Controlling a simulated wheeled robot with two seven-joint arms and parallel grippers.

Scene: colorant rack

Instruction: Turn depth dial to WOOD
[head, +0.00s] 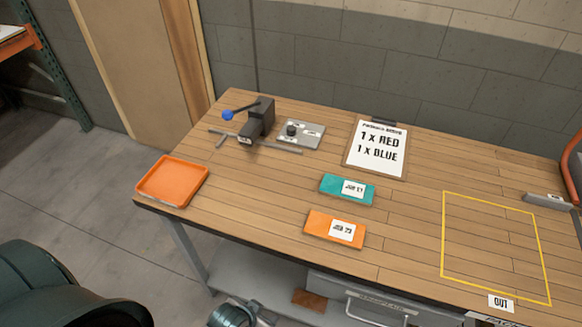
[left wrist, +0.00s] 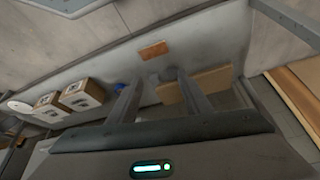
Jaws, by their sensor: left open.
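The depth dial (head: 292,129) is a small black knob on a grey plate (head: 312,133) at the back of the workbench. The plate carries small pale labels, too small to read, so I cannot tell the dial's setting. A dark press-like device (head: 258,118) with a blue-knobbed lever (head: 228,115) stands just left of the dial. My left gripper shows in the left wrist view (left wrist: 154,82) with its two fingers apart and nothing between them. It is low, near the lower shelf and well away from the dial. My right gripper is not in view.
An orange tray (head: 172,203) sits at the bench's left corner. A teal card block (head: 330,184) and an orange one (head: 318,224) lie mid-bench. A sign (head: 377,165) reads 1 x RED, 1 x BLUE. Boxes (left wrist: 82,95) stand on the lower shelf. The yellow outlined area (head: 495,240) is clear.

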